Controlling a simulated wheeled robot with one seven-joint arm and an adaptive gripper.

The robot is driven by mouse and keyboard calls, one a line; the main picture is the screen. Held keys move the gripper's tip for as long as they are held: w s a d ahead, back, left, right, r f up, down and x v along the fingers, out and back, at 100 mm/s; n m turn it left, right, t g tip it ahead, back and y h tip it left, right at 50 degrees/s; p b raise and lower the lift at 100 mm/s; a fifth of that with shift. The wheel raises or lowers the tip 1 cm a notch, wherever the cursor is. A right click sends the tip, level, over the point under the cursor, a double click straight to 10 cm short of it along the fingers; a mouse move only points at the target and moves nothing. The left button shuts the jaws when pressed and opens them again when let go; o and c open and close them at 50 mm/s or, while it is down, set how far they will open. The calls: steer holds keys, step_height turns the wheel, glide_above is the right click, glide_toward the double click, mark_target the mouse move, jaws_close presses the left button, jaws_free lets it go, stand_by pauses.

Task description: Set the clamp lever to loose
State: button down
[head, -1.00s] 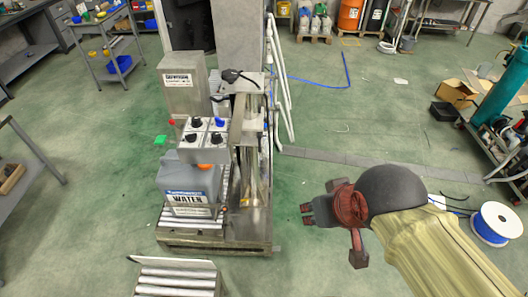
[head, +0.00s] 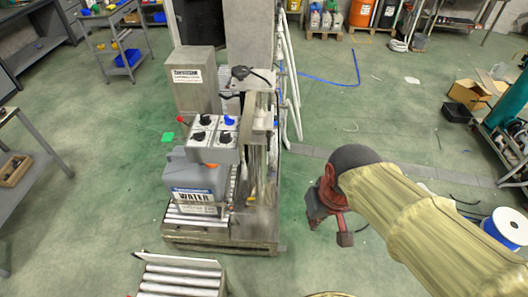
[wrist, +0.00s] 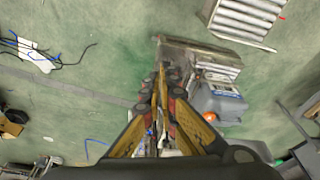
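The machine (head: 262,150) stands left of centre in the head view, with a tall grey column. A black handle (head: 250,74) sits on top of its bracket, and a small red-knobbed lever (head: 181,119) sticks out at its left. I cannot tell which is the clamp lever, and no loose mark is readable. A panel with black knobs and one blue knob (head: 215,131) faces forward. My gripper (head: 316,217) hangs right of the machine, apart from it. In the wrist view my gripper's fingers (wrist: 161,92) converge in front of the machine; their gap is unclear.
A grey water jug (head: 196,180) stands on the machine's rollers. A separate roller section (head: 180,278) lies in front. A blue cable spool (head: 508,226) stands at right. Open green floor lies between.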

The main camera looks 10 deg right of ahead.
steer(key=w+f+n+t+b, duration=0.1)
steer(key=w+f+n, duration=0.2)
steer(key=w+f, duration=0.8)
steer(key=w+f+n+t+b, duration=0.15)
steer(key=w+f+n, duration=0.35)
steer(key=f, duration=1.1)
steer(key=w+f+n+t, duration=0.2)
steer(key=w+f, duration=0.8)
steer(key=f, duration=0.3)
steer(key=w+a+r+n+t+y, duration=0.1)
steer(key=w+a+n+t+y, duration=0.15)
steer(key=w+n+t, duration=0.35)
steer(key=w+a+r+n+t+y, duration=0.1)
steer(key=w+r+n+t, duration=0.1)
steer(key=r, duration=0.5)
steer(key=w+a+r+n+t+y, duration=0.1)
steer(key=w+r+n+t, duration=0.1)
steer(key=r, duration=0.5)
steer(key=shift+w+n, duration=0.6)
steer(key=shift+w, duration=0.3)
steer(key=shift+y, duration=0.25)
